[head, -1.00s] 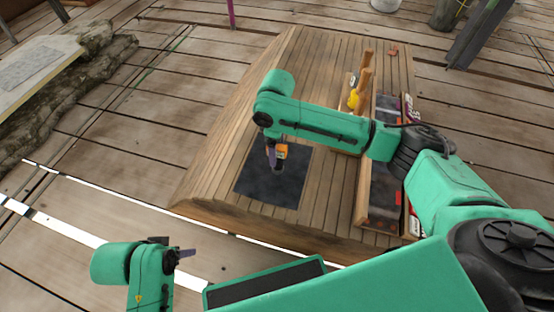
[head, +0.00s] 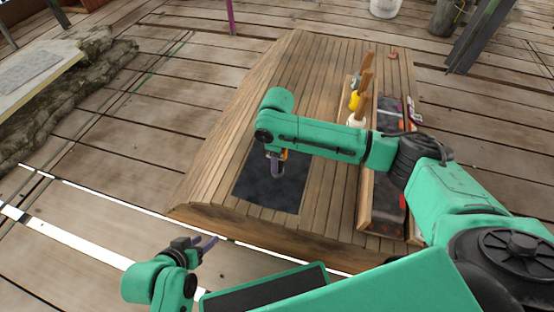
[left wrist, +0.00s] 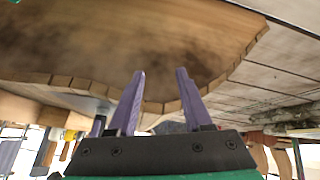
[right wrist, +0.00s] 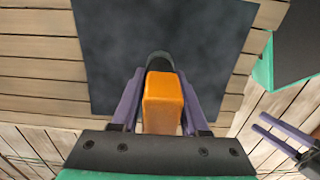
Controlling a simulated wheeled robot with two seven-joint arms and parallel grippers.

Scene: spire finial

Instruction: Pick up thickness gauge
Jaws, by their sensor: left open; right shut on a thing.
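The thickness gauge, an orange block with a dark rounded end, is between the fingers of my right gripper in the right wrist view (right wrist: 163,100). That gripper (right wrist: 160,75) is shut on it, over a dark mat (right wrist: 105,60). In the head view, my right gripper (head: 277,168) is over the mat (head: 262,195), and only a bit of orange shows there. I cannot tell the exact height above the mat. My left gripper (head: 210,243) is open and empty off the table's near edge. Its spread purple fingers show in the left wrist view (left wrist: 160,75).
The wooden tabletop (head: 225,150) has bare planks left of the mat. A wooden holder with upright handles and a yellow item (head: 354,101) stands behind my right arm. A long wooden tray (head: 380,215) with dark lining lies to the right, partly hidden by that arm.

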